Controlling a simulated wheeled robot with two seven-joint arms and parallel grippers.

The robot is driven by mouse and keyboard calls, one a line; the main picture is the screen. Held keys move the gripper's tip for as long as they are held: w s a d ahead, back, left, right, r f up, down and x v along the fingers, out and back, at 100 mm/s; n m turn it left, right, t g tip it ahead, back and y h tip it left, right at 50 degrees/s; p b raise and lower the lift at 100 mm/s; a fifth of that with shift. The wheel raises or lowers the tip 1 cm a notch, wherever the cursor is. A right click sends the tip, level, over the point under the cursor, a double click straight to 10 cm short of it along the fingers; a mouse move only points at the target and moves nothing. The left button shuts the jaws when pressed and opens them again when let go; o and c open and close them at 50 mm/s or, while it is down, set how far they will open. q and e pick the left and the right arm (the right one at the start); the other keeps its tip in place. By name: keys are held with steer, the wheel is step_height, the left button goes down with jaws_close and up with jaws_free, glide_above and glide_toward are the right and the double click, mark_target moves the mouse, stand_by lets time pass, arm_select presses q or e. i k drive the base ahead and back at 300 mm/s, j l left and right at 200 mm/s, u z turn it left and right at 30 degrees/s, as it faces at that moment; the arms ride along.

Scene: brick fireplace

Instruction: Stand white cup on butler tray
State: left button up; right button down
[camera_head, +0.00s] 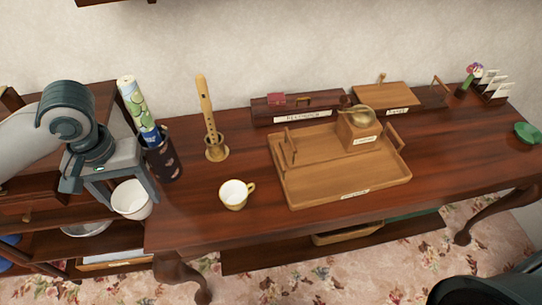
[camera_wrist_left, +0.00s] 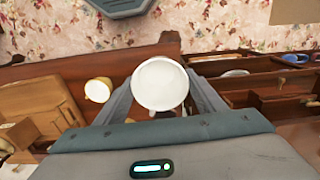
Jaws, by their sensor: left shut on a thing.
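My left gripper (camera_head: 131,200) is shut on a white cup (camera_head: 131,203), at the left of the head view. It holds the cup upright, left of the table's left end. In the left wrist view the white cup (camera_wrist_left: 160,84) sits between the two fingers (camera_wrist_left: 160,95), its round top facing the camera. The butler tray (camera_head: 310,178) is a wooden tray with raised handles on the table, well to the right of the gripper. A wooden box with a brass dome (camera_head: 359,127) stands at its back right; its front and left are bare. My right gripper is not in view.
A cream cup with a yellow handle (camera_head: 236,194) stands on the table between gripper and tray. A recorder in a brass stand (camera_head: 206,120) and a dark holder with rolled papers (camera_head: 162,158) stand at the left. A long box (camera_head: 297,107) lies behind the tray.

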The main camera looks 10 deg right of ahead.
mark_target(349, 175)
steer(key=k, duration=0.55)
steer(key=z, duration=1.25)
steer(key=i+j, duration=0.1)
steer(key=j, duration=0.7)
steer(key=i, duration=0.5)
